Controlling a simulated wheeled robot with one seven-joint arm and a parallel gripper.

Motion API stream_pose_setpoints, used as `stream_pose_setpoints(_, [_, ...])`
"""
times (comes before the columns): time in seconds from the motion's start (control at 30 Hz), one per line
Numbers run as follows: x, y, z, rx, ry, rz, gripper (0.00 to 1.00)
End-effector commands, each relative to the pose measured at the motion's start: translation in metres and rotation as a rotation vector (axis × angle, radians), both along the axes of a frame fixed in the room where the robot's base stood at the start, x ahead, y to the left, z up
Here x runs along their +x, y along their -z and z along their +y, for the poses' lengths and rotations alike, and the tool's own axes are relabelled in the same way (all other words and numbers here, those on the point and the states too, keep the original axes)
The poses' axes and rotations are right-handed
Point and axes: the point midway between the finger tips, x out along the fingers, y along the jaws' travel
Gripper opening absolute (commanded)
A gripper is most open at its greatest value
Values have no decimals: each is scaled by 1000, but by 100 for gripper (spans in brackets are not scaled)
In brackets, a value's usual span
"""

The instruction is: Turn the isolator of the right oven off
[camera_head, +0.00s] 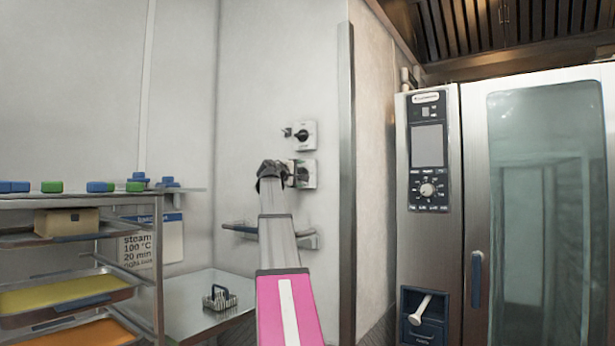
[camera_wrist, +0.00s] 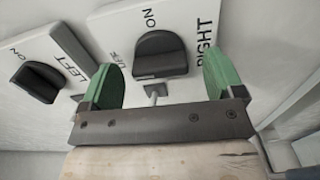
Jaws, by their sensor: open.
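The RIGHT isolator, a white box (camera_wrist: 205,22) with a black rotary knob (camera_wrist: 160,55), fills the middle of the wrist view. ON is printed above the knob and OFF to its left. Which mark the knob points to is hard to tell. My gripper (camera_wrist: 162,62) is open, its green fingers on either side of the knob, with gaps visible. The LEFT isolator knob (camera_wrist: 40,82) is at the left of that view. In the head view my gripper (camera_head: 274,172) is at the lower wall isolator (camera_head: 308,175) and partly hides it; another isolator (camera_head: 306,135) is above.
A steel oven (camera_head: 475,200) with a control panel stands at the right, past a wall corner strip (camera_head: 346,180). A wall rail (camera_head: 308,241) runs below the isolators. A tray rack (camera_head: 150,285) and a low steel table (camera_head: 190,305) are at the left.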

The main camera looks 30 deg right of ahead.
Motion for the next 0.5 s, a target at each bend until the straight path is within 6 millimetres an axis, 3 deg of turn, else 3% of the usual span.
stream_pose_setpoints(0.5, [-22, 1, 50, 0, 0, -1, 87])
